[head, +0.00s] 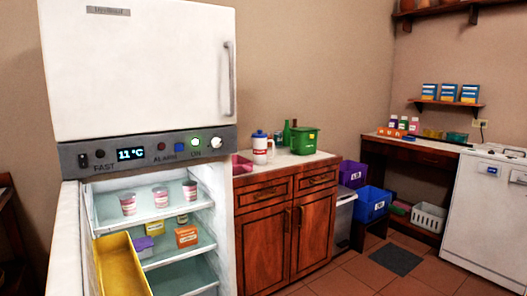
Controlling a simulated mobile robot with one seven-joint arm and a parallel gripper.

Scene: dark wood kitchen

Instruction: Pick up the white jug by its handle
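A white jug (260,152) stands upright on the counter in the head view, just right of the fridge. It has a blue lid and a reddish band or marking, too small to read. Its handle seems to be on the right side, toward the green box. My gripper is not in view.
The fridge (140,70) stands open at left, with cups on a shelf and a yellow bin (122,266) in front. Bottles (287,132) and a green box (304,140) crowd the jug's right on the counter (290,160). Tiled floor (345,272) is clear before the cabinet.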

